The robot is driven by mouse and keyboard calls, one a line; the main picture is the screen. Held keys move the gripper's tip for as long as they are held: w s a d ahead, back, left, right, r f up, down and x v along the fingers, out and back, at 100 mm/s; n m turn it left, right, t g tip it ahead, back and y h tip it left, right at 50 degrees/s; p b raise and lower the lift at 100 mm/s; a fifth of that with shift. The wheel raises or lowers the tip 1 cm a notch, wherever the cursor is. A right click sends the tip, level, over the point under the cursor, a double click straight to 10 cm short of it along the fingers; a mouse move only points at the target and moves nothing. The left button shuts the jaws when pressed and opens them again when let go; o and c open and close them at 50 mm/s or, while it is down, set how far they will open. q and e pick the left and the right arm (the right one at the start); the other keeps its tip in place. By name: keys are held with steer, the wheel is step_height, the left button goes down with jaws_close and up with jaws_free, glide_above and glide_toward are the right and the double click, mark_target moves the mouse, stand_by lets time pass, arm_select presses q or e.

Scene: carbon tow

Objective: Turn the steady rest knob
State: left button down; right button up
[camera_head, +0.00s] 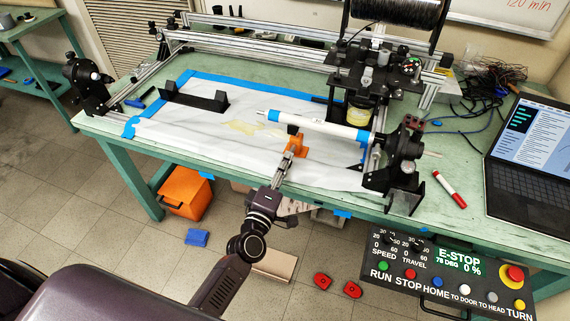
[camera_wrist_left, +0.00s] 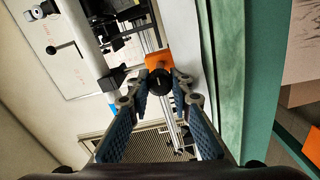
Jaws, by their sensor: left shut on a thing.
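The orange steady rest (camera_head: 298,143) stands on the white sheet at the front of the bench, next to the white tube (camera_head: 325,128). It also shows in the left wrist view (camera_wrist_left: 158,62), with its round black knob (camera_wrist_left: 158,84) facing my gripper. My left gripper (camera_head: 289,153) reaches in from the front. In the left wrist view its two blue-padded fingers (camera_wrist_left: 158,88) run forward to either side of the knob, and their tips are shut on it. In the head view the gripper hides the knob. My right gripper is not in view.
A chuck stand (camera_head: 405,155) is at the tube's right end, and a black bracket (camera_head: 197,100) lies left on the sheet. A laptop (camera_head: 530,150), a red marker (camera_head: 450,190) and a control panel (camera_head: 450,275) are at the right. An orange bin (camera_head: 185,193) stands below the bench.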

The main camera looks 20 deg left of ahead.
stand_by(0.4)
arm_select(q)
steer(key=c, duration=1.7)
jaws_free()
steer(key=shift+s+f, duration=0.1)
steer(key=shift+s, duration=0.45)
steer(key=shift+s+a, duration=0.2)
steer(key=shift+s, duration=3.3)
